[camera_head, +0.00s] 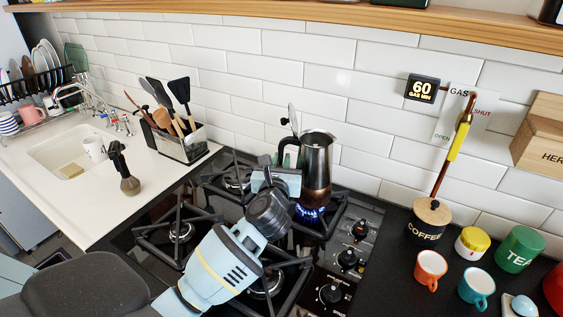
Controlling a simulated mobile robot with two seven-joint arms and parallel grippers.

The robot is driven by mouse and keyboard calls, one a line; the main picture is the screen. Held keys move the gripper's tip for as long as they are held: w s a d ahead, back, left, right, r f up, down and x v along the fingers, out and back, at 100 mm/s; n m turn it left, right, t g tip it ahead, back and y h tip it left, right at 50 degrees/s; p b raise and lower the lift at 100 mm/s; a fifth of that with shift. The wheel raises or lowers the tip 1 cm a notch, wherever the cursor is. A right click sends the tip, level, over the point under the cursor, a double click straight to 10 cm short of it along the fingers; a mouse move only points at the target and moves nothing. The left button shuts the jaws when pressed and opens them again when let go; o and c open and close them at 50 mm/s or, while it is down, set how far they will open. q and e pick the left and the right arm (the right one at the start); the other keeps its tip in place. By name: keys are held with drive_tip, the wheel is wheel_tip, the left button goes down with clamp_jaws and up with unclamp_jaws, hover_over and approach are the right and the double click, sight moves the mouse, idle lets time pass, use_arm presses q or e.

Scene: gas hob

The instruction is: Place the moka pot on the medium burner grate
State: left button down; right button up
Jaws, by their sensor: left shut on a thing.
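The moka pot (316,165) is dark metal with a coppery lower part. It stands upright over the back right burner, where a blue flame (310,212) is lit beneath it. My left gripper (288,179) is at the pot's left side, shut on the pot, apparently at its handle; the exact contact is partly hidden. I cannot tell whether the pot's base touches the grate (333,222). My right gripper is not in view.
Other grates (165,238) lie to the left and front, with control knobs (347,259) at the right. A coffee jar (429,222), an orange mug (431,268) and a tea canister (520,248) stand further right. A utensil holder (184,143) stands behind left.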

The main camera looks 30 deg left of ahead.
use_arm(q)
drive_tip(key=shift+r, duration=0.15)
drive_tip(key=c, duration=1.4)
unclamp_jaws()
drive_tip(key=shift+f, duration=0.25)
drive_tip(key=shift+s+r, duration=0.1)
drive_tip(key=shift+r, duration=0.1)
drive_tip(key=v, duration=1.2)
